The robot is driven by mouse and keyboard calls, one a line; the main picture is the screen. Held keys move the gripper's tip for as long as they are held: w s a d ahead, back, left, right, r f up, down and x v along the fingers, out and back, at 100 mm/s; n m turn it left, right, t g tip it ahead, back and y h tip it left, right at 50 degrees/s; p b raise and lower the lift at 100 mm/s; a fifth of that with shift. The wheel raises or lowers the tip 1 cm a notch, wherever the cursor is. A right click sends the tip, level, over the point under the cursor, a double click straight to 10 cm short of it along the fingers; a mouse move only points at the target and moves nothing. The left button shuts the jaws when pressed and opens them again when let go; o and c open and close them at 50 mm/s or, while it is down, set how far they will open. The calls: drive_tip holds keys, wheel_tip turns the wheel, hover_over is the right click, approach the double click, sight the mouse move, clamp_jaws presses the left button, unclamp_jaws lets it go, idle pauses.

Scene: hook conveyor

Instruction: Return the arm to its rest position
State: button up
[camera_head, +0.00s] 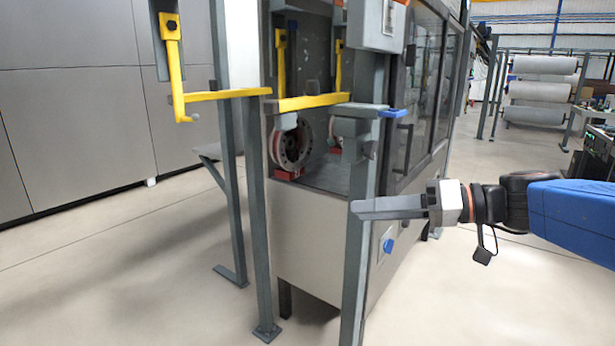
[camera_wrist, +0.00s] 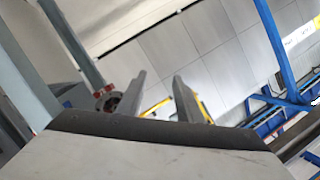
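My gripper (camera_head: 356,209) points left in the head view, at the end of my blue and black arm. It hangs in front of a grey upright post (camera_head: 358,260) of the conveyor frame. In the wrist view my gripper (camera_wrist: 159,80) shows two grey fingers apart with nothing held between them. A gap to the post cannot be judged from the head view.
A grey machine cabinet (camera_head: 300,240) stands behind the gripper. Inside it a round wheel-like part (camera_head: 291,147) hangs below a yellow hook bar (camera_head: 312,101). Another yellow hook (camera_head: 176,80) hangs at left. Floor (camera_head: 130,270) at left is clear.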

drive_tip(key=s+d+f+m+g+h, duration=0.1)
drive_tip(key=s+d+f+m+h, duration=0.1)
drive_tip(key=s+f+h, duration=0.45)
drive_tip(key=s+d+f+m+g+h, duration=0.1)
drive_tip(key=s+d+f, duration=0.2)
drive_tip(key=f, duration=0.6)
drive_tip(key=s+d+f+m+h, duration=0.1)
drive_tip(key=s+d+f+h, duration=0.1)
drive_tip(key=d, duration=0.4)
drive_tip(key=s+d+f+m+t+h, duration=0.1)
drive_tip(key=s+d+f+m+h, duration=0.1)
drive_tip(key=d+f+h, duration=0.2)
drive_tip(key=shift+s+d+f+t+h, duration=0.3)
drive_tip(key=shift+d+h, duration=0.15)
drive_tip(key=shift+d, duration=0.55)
drive_tip(key=shift+w, duration=0.1)
drive_tip(key=shift+c, duration=0.2)
